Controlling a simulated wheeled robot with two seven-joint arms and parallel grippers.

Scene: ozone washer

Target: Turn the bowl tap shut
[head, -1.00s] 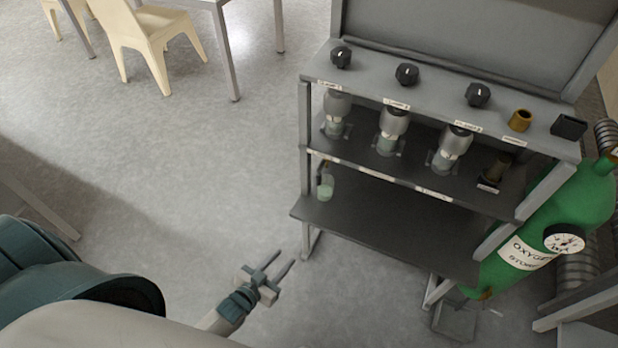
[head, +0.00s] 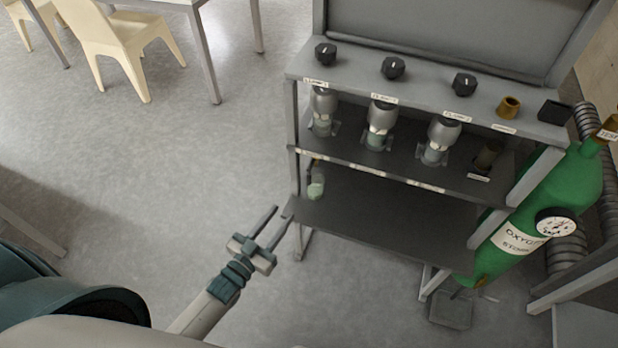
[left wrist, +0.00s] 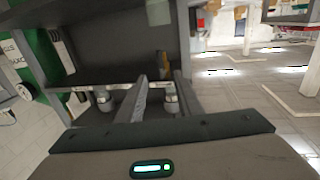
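My left gripper (head: 281,217) reaches in from below in the head view. Its two fingers are apart with nothing between them, just left of the washer stand's lower shelf (head: 385,222). A small pale green glass piece (head: 316,187) is at the left end of the stand, close above and right of the fingertips. A brownish fitting (left wrist: 164,64) shows ahead of the fingers in the left wrist view. I cannot tell for certain which part is the bowl tap; the labels are too small to read. My right gripper is out of view.
Black knobs (head: 393,68) and a brass knob (head: 508,107) sit on the stand's top panel, with several grey-capped fittings below. A green oxygen cylinder (head: 556,205) leans at the right. The floor left of the stand is clear; pale chairs (head: 118,45) stand farther back.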

